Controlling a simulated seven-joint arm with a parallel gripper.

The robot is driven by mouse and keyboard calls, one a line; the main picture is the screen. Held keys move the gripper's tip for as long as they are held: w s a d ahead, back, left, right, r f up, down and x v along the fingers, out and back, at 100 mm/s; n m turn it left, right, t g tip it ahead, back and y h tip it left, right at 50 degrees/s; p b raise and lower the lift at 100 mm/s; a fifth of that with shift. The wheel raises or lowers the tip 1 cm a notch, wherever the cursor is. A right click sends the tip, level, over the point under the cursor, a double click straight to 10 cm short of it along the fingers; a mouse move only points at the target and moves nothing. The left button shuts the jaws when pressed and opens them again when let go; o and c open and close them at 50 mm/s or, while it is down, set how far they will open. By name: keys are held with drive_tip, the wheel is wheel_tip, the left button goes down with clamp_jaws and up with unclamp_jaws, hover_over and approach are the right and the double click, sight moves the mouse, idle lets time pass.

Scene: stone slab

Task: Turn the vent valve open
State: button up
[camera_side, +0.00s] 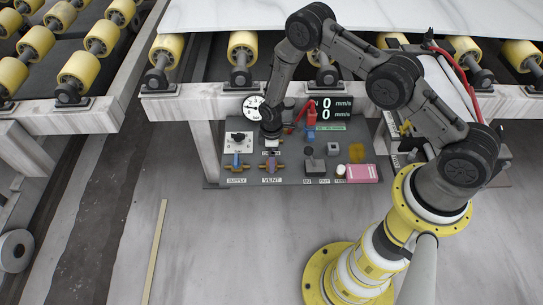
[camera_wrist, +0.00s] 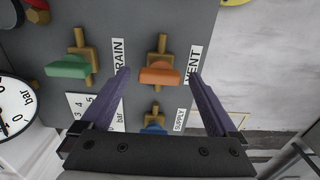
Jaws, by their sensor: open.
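The vent valve (camera_wrist: 158,76) has an orange handle on a brass body, with a VENT label beside it. In the wrist view the handle lies crosswise to the brass pipe. In the side view the vent valve (camera_side: 273,167) is small, near the panel's front edge. My gripper (camera_wrist: 159,75) is open, its two purple fingers apart. In the wrist view the fingertips appear on either side of the orange handle, with visible gaps. I cannot tell how far above the handle they are. In the side view my gripper (camera_side: 270,138) hangs over the panel behind the vent valve.
A green-handled drain valve (camera_wrist: 70,67) and a blue-handled supply valve (camera_wrist: 154,128) sit close by on the grey panel (camera_wrist: 115,20). A round pressure gauge (camera_wrist: 14,107) is at the left. A pink box (camera_side: 362,174) lies at the panel's right.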

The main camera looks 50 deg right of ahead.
drive_tip(key=c, duration=1.4)
drive_tip(key=shift+m, duration=0.4)
drive_tip(key=m, duration=1.2)
drive_tip(key=shift+m, duration=0.4)
drive_tip(key=m, duration=0.4)
drive_tip(key=shift+m, duration=0.3)
